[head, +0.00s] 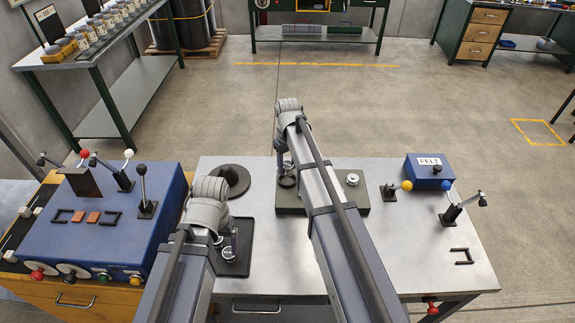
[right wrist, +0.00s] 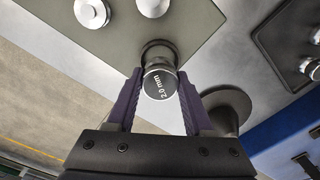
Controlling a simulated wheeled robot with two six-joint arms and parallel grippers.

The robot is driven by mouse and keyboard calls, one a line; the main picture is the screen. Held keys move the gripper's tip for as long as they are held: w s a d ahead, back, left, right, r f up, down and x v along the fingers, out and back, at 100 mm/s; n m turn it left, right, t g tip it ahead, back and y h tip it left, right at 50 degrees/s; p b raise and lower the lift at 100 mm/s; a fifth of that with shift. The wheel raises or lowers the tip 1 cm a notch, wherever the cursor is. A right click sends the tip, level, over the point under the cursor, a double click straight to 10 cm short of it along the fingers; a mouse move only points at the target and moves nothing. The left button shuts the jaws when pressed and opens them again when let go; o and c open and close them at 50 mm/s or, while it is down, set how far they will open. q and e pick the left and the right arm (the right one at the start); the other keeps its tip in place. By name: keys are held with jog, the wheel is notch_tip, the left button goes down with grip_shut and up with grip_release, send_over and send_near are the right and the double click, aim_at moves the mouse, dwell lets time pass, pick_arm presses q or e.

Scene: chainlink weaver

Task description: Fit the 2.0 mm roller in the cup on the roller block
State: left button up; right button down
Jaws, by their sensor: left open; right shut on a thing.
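My right gripper (right wrist: 158,90) is shut on the 2.0 mm roller (right wrist: 161,84), a silver cylinder with its label on the dark end face. The roller overlaps the near edge of the dark ring-shaped cup (right wrist: 150,46) on the grey roller block (right wrist: 122,45). I cannot tell whether they touch. In the head view the right gripper (head: 284,168) is over the left end of the block (head: 325,208); my arm hides the block's middle. My left gripper (head: 227,240) is open over the dark tray (head: 240,269), close to silver rollers (head: 228,254).
Silver pieces (right wrist: 91,13) sit elsewhere on the block. A dark round stand (head: 233,180) is left of the block. A blue console (head: 115,225) with levers is at the left. A blue FELT box (head: 429,172) and levers are at the right. The bench's front right is mostly clear.

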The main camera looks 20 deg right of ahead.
aim_at(287, 175)
pick_arm(q)
notch_tip(287, 175, down, 4)
jog(key=b, duration=0.3)
jog(key=shift+f, duration=0.1)
pick_arm(e)
notch_tip(287, 175, down, 4)
jog(key=shift+f, duration=0.1)
pick_arm(q)
jog(key=shift+f+b, duration=0.15)
jog(key=shift+b, duration=0.25)
pick_arm(e)
jog(key=shift+f, duration=0.1)
pick_arm(q)
jog(key=shift+s, duration=0.25)
pick_arm(e)
jog(key=shift+s+a, duration=0.1)
jog(key=shift+s, duration=0.25)
